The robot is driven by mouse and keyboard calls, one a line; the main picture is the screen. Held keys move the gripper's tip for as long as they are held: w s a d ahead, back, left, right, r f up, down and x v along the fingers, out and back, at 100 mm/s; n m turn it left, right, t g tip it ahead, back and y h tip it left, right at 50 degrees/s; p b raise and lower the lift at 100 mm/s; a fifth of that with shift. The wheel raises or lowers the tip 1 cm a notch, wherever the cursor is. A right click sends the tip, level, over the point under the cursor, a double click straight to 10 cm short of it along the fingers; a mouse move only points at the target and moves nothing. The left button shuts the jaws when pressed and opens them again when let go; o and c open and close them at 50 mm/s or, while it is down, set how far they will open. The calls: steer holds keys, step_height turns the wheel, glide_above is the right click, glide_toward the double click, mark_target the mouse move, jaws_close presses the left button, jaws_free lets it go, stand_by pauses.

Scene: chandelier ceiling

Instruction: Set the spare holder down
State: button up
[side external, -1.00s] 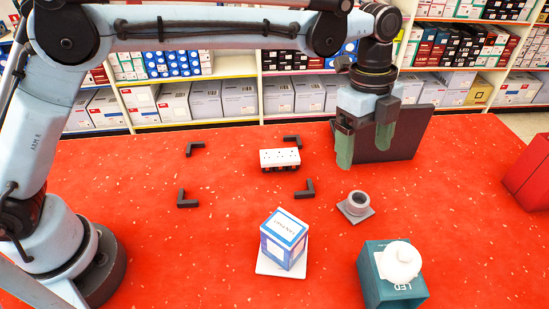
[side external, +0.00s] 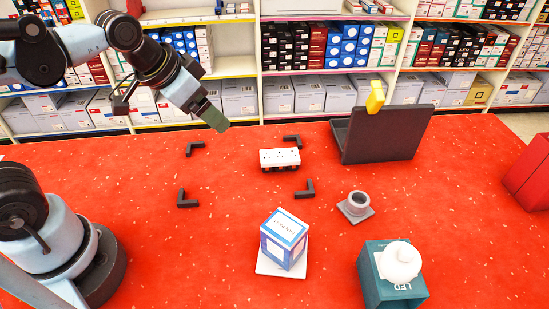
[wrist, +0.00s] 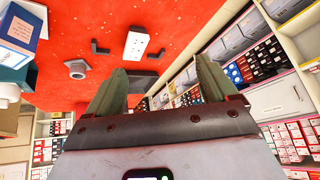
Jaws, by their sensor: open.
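A grey round lamp holder (side external: 358,201) on a small square base stands upright on the red table, right of centre. It also shows in the wrist view (wrist: 76,69). I cannot tell whether it is the spare one. My gripper (side external: 214,121) is raised and tilted above the table's back left, well away from the holder. In the wrist view its two green fingers (wrist: 162,85) are spread with nothing held between them. A white block with dark feet (side external: 280,158) stands among black corner brackets (side external: 187,199).
A dark open case (side external: 382,136) stands at the back right, a yellow object (side external: 375,97) at its top edge. A blue-white box (side external: 284,240) and a teal LED box with a white bulb (side external: 395,272) stand in front. A red box (side external: 530,173) is far right. Shelves line the back.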

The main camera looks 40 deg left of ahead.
steer(key=s+a+f+n, duration=0.2)
steer(key=shift+s+a+f+n+t+y, duration=0.15)
steer(key=shift+s+n+t+y, duration=0.15)
steer(key=shift+t, duration=0.1)
stand_by(1.1)
